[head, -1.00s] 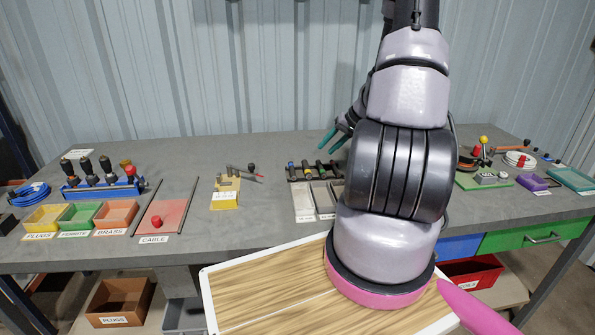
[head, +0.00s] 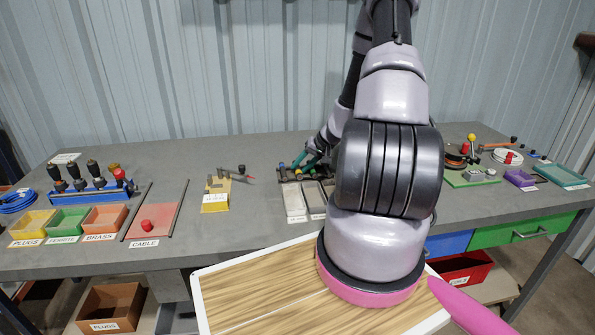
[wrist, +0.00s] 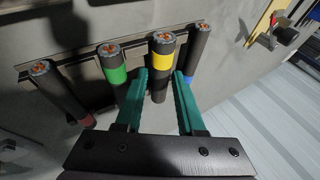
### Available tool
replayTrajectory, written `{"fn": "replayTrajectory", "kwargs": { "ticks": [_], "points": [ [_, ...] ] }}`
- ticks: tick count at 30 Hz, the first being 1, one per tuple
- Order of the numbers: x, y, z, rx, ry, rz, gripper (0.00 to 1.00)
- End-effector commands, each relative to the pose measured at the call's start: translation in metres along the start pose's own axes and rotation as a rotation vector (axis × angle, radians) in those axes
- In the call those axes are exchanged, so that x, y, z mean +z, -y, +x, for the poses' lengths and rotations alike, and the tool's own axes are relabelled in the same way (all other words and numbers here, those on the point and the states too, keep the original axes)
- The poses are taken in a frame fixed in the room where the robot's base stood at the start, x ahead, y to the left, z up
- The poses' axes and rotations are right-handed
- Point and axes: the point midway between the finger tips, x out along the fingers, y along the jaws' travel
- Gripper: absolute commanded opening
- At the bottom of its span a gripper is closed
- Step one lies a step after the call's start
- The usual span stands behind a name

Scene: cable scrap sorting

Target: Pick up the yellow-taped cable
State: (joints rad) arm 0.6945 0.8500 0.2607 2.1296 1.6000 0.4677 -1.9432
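The yellow-taped cable (wrist: 161,65) is a short black length with a yellow band and a copper end, lying in a rack in the wrist view. My gripper (wrist: 162,75) has two teal fingers, open, one on each side of this cable. No contact with the cable is clear. The green-taped cable (wrist: 114,68) lies just left of the left finger, and the blue-taped cable (wrist: 195,55) lies beside the right finger. A red-taped cable (wrist: 62,92) is at the far left. In the head view my gripper (head: 303,161) is over the rack and partly covers the cables.
The metal rack (wrist: 85,57) holds the cables close together. Grey open trays (head: 294,199) stand in front of it. A yellow block (head: 216,195) with small parts lies to the left in the head view.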

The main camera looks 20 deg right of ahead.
Motion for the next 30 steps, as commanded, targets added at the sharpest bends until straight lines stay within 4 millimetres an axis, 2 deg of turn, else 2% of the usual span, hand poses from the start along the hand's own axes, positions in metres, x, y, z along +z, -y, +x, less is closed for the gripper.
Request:
{"fn": "replayTrajectory", "kwargs": {
  "ticks": [3,4,6,7,20,23,30],
  "points": [
    [0.0,0.0,0.0,0.0,0.0,0.0,0.38],
    [0.0,0.0,0.0,0.0,0.0,0.0,0.34],
    [0.0,0.0,0.0,0.0,0.0,0.0,0.07],
    [0.0,0.0,0.0,0.0,0.0,0.0,0.0],
    [-0.003,0.004,-0.006,-0.001,-0.003,-0.003,0.0],
    [-0.007,0.01,-0.015,-0.001,-0.004,-0.004,0.0],
    [-0.02,0.035,-0.053,0.0,-0.005,-0.006,0.0]
  ]
}}
